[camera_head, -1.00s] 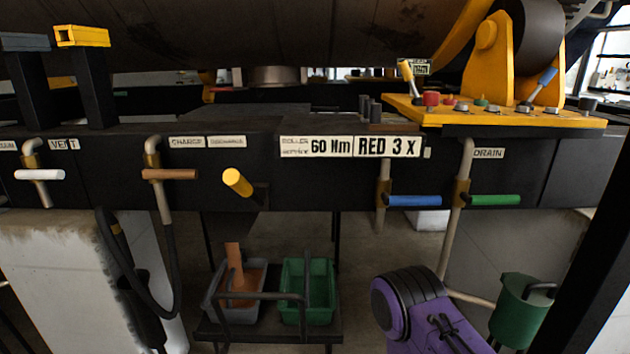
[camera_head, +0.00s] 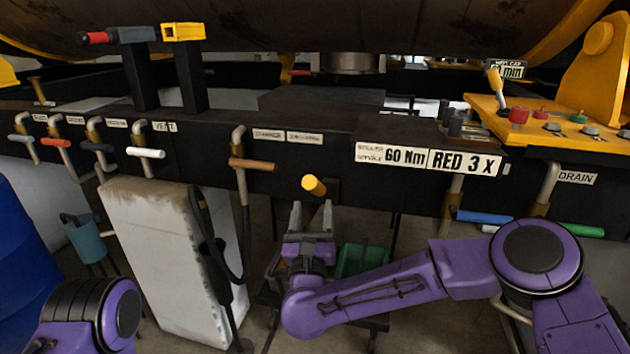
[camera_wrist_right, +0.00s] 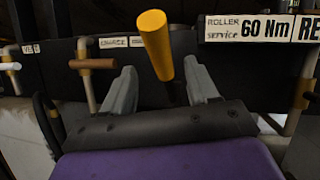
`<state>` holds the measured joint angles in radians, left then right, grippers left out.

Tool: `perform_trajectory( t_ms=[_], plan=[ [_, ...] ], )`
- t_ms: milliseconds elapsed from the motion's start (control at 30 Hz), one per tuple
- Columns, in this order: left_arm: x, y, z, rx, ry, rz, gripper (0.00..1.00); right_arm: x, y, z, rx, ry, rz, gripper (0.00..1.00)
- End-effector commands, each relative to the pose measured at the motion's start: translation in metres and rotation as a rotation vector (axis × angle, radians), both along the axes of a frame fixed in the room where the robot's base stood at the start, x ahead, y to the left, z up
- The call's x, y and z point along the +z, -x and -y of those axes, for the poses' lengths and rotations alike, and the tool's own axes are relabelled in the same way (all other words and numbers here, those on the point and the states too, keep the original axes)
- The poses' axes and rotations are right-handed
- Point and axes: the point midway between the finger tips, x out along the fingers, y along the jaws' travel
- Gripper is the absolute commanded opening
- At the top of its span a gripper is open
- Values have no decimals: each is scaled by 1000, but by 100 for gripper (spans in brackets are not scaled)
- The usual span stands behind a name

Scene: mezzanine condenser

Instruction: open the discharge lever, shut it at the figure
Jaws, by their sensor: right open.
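The yellow discharge lever (camera_head: 314,186) sticks out from the black beam below the small label plates (camera_head: 287,136), pointing towards me. My right gripper (camera_head: 312,217) is open just below and in front of it. In the right wrist view the yellow lever (camera_wrist_right: 156,45) stands between the two grey fingers, tilted a little, with a gap on each side. Whether it lies within their depth I cannot tell. My left gripper is out of view. The bins below are mostly hidden by my right arm; part of the green bin (camera_head: 362,260) shows.
A brown handle (camera_head: 253,164) is left of the lever, with a black hose (camera_head: 210,240) below. A blue handle (camera_head: 484,216) and a green handle (camera_head: 580,230) are to the right. A white sign (camera_head: 428,159) reads "60 Nm" and "RED 3 X".

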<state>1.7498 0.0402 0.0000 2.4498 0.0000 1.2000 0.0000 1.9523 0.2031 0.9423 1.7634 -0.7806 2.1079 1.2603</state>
Motion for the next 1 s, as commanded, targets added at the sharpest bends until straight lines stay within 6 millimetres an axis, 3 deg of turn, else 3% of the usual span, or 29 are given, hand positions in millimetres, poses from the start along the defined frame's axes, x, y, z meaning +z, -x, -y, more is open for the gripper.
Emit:
perform_trajectory(
  t_ms=[33,300,667,833,1000],
  plan=[
    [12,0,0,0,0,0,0,10,-12,3,-6,0,-2,59],
    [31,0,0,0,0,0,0,26,-57,7,-1,4,-4,59],
    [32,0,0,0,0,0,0,26,-66,8,0,5,-4,59],
    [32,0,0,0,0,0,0,26,-65,8,0,6,-4,4],
    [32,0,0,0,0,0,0,27,-66,8,0,6,-6,0]
  ],
)
